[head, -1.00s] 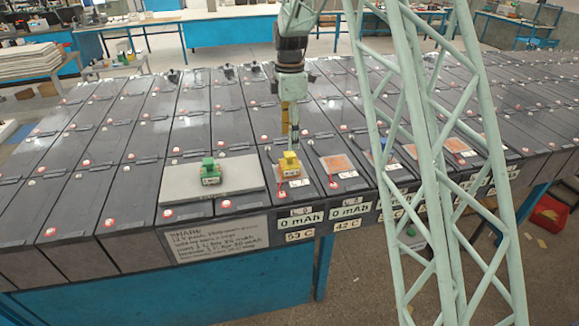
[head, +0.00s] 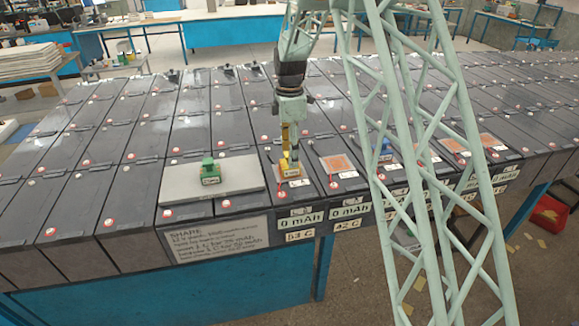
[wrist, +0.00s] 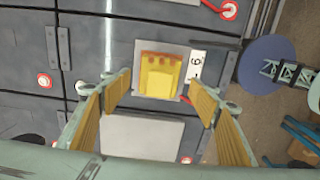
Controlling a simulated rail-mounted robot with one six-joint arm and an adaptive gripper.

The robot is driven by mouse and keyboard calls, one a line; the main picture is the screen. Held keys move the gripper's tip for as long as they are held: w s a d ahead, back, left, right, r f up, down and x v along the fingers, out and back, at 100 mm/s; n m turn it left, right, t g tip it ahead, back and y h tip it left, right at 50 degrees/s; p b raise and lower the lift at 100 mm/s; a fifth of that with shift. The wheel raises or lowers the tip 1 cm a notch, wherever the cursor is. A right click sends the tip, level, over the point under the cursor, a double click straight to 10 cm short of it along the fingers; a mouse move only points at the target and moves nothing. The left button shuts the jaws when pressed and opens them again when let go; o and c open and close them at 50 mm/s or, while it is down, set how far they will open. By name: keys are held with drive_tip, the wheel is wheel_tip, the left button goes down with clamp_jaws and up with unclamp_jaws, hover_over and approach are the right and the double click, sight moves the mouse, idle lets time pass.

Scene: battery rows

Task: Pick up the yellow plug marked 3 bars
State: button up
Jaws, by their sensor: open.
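The yellow plug (head: 289,168) stands upright on a copper-coloured pad on a battery top, right of a grey plate. Its marking is too small to read. It also shows in the wrist view (wrist: 160,76), just beyond the fingers and centred between them. My gripper (head: 289,150) points down directly over the plug, with its fingertips close to the plug's top. In the wrist view my gripper's two yellow-padded fingers (wrist: 160,88) are spread wide, with a gap on each side of the plug. I cannot tell how far down the plug the tips reach.
A green plug (head: 210,172) sits on the grey plate (head: 178,186) to the left. A bare pad (head: 338,163) lies to the right. A blue plug (head: 384,147) stands farther right, partly behind my lattice column. Batteries with red-ringed terminals fill the bench.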

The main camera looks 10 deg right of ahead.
drive_tip(key=shift+f, duration=0.15)
drive_tip(key=shift+f, duration=2.45)
drive_tip(key=c, duration=1.1)
